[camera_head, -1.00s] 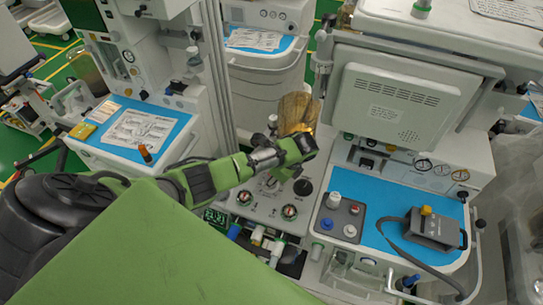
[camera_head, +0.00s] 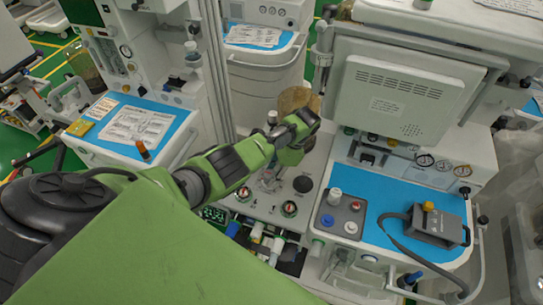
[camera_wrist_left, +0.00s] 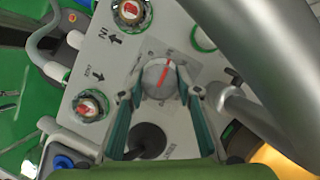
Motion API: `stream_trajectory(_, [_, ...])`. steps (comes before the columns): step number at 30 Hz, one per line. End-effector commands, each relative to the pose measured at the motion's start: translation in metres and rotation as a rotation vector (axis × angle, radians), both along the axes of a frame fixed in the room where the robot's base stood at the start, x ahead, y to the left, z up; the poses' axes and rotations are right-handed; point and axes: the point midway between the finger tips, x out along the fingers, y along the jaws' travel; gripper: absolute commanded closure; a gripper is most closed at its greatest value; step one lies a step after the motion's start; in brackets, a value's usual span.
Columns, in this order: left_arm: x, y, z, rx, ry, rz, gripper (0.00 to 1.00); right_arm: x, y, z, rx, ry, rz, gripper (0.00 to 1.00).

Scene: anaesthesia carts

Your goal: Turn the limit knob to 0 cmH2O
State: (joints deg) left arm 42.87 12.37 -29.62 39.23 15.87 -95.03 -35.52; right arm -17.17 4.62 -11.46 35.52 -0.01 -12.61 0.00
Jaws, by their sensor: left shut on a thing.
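The limit knob (camera_wrist_left: 158,78) is a round grey knob with a red pointer line, set in a pale panel (camera_wrist_left: 100,60). In the left wrist view the line runs up and slightly right. My left gripper (camera_wrist_left: 160,92) has a teal-lined finger on each side of the knob and is shut on it. The scale marks around the knob are too small to read. In the head view my left gripper (camera_head: 268,178) reaches down onto the panel, and the knob is mostly hidden there. My right gripper is not in view.
Two red-marked knobs (camera_wrist_left: 128,10) (camera_wrist_left: 90,105) and a black round part (camera_wrist_left: 148,138) sit near the limit knob. A curved grey tube (camera_wrist_left: 265,60) passes close on the right. A grey monitor (camera_head: 400,100) and blue worktop (camera_head: 385,205) stand to the right.

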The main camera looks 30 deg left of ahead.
Motion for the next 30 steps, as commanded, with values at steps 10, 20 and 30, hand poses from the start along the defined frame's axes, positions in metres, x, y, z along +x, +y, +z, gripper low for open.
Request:
stream_trajectory(10, [0.0006,0.0005,0.0009,0.001,-0.001,0.04,0.9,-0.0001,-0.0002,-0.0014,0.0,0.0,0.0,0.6])
stream_trajectory(20, [0.0007,0.0008,0.0009,0.001,-0.001,0.038,0.53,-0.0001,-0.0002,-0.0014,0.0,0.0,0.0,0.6])
stream_trajectory(30, [0.0002,0.0003,0.0004,0.0,0.0,0.035,0.52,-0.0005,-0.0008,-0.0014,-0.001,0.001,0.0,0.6])
